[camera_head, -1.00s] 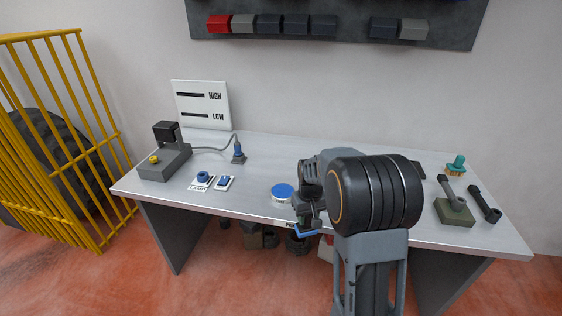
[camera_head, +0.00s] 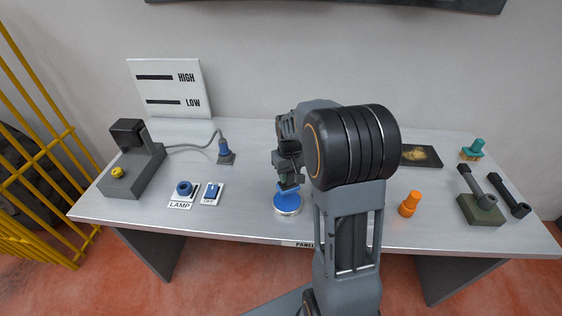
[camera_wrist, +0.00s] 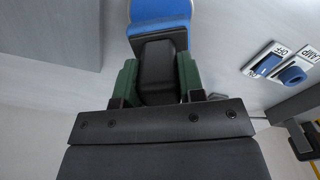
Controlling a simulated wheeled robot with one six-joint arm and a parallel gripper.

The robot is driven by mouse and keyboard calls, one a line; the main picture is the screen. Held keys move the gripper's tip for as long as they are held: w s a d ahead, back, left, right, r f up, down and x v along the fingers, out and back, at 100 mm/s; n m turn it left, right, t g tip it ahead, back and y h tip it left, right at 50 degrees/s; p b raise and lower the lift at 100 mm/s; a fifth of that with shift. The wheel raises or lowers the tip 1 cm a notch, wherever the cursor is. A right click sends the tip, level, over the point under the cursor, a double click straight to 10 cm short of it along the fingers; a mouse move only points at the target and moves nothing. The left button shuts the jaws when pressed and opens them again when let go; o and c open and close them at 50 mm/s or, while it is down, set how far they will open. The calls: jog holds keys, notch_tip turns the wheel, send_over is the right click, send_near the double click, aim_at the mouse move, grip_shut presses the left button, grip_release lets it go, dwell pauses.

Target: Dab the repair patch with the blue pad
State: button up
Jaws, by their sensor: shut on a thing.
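My gripper (camera_head: 288,178) is over the front middle of the workbench. In the wrist view its green fingers are shut on the dark handle of the blue pad (camera_wrist: 158,36). The pad's blue part (camera_head: 288,188) is just above or on a round tin (camera_head: 287,208) with a blue top and pale side. I cannot tell whether they touch. The tin's blue top also shows beyond the pad in the wrist view (camera_wrist: 160,9). A dark flat panel with a yellowish patch (camera_head: 421,155) lies to the right, behind my arm, its left end partly hidden.
A lamp switch (camera_head: 211,193) and blue knob (camera_head: 184,188) are to the left. Behind them are a grey device (camera_head: 134,170) and a cabled blue plug (camera_head: 225,150). An orange piece (camera_head: 410,204), teal brush (camera_head: 472,150) and dark tools on a block (camera_head: 481,208) are to the right.

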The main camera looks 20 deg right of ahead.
aim_at(288, 187)
jog(key=shift+w+f, duration=0.25)
jog(key=shift+w, duration=0.05)
jog(key=shift+f+b, duration=2.2)
jog(key=shift+f, duration=0.55)
jog(key=shift+s+f+b, duration=0.15)
jog(key=shift+f+b, duration=0.25)
jog(key=shift+f, duration=0.15)
jog(key=shift+r, duration=0.1)
jog(key=shift+r+p, duration=2.7)
jog(key=shift+r, duration=0.8)
jog(key=shift+f, duration=0.1)
